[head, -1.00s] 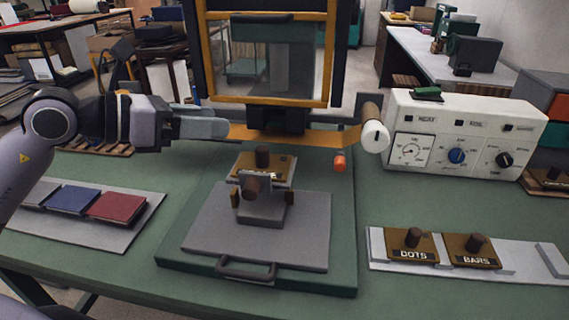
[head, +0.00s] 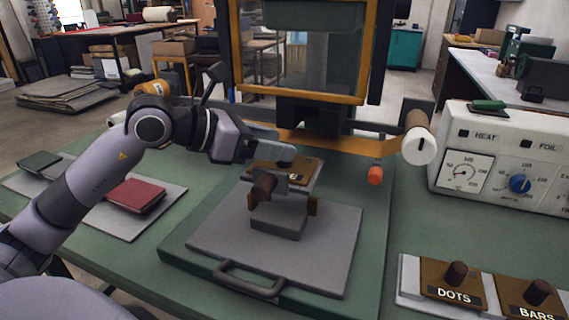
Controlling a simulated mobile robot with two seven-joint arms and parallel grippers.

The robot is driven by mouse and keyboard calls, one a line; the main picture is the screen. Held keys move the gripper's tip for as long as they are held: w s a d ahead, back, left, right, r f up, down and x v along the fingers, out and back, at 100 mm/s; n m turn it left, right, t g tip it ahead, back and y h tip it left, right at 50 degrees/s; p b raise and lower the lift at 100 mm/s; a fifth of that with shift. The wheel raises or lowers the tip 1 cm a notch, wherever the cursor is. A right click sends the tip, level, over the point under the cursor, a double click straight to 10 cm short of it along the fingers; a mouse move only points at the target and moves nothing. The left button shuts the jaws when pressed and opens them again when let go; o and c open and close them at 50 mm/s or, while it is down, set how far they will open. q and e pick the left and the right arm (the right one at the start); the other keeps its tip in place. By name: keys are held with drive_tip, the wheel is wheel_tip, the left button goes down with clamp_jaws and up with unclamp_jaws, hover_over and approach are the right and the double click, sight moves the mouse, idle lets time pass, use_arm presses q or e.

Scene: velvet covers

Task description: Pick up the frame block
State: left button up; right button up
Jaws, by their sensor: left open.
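The likely frame block is a brown plate (head: 304,168) on the press bed under the press head. Its label is mostly covered; only a letter like E shows, so I cannot read the name. My left gripper (head: 284,153) comes in from the left with its fingers at the back of this plate, open. The fingers hide the block's knob, so I cannot tell whether the knob is between them. My right gripper is not in view.
The press head (head: 312,112) hangs just behind the gripper. A dots block (head: 452,292) and a bars block (head: 535,300) sit on a tray at right. An orange knob (head: 375,176) and a control box (head: 500,150) stand right. A red cover (head: 136,195) lies left.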

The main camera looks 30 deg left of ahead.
use_arm(q)
drive_tip(key=shift+p+x, duration=0.65)
drive_tip(key=shift+x, duration=1.7)
drive_tip(key=shift+a, duration=0.1)
clamp_jaws()
